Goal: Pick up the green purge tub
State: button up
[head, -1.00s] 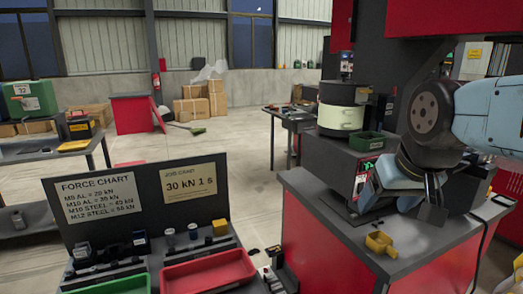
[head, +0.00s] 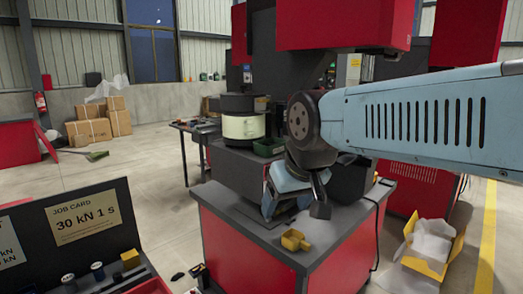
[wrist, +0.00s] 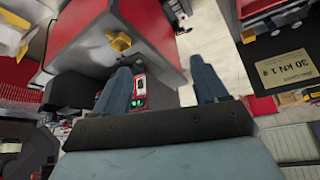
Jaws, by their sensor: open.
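A small dark green tub (head: 268,147) sits on the dark machine beside the cream-and-black bowl unit in the head view; I take it as the purge tub. My arm crosses in front and to the right of it. My gripper (wrist: 162,75) is open and empty, its two blue-grey fingers spread in the wrist view. In the head view my gripper hangs above the grey bench top, nearer than the tub and to its right. I cannot make out the tub in the wrist view.
The cream-and-black bowl unit (head: 243,127) stands left of the tub. A job card panel (head: 82,219) is at the left front. A yellow box (head: 430,250) is on the floor at right.

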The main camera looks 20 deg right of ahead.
aim_at(270, 147)
jog(key=u, duration=1)
jog(key=k, duration=1.1)
jog(key=z, duration=1)
jog(key=i, duration=1.25)
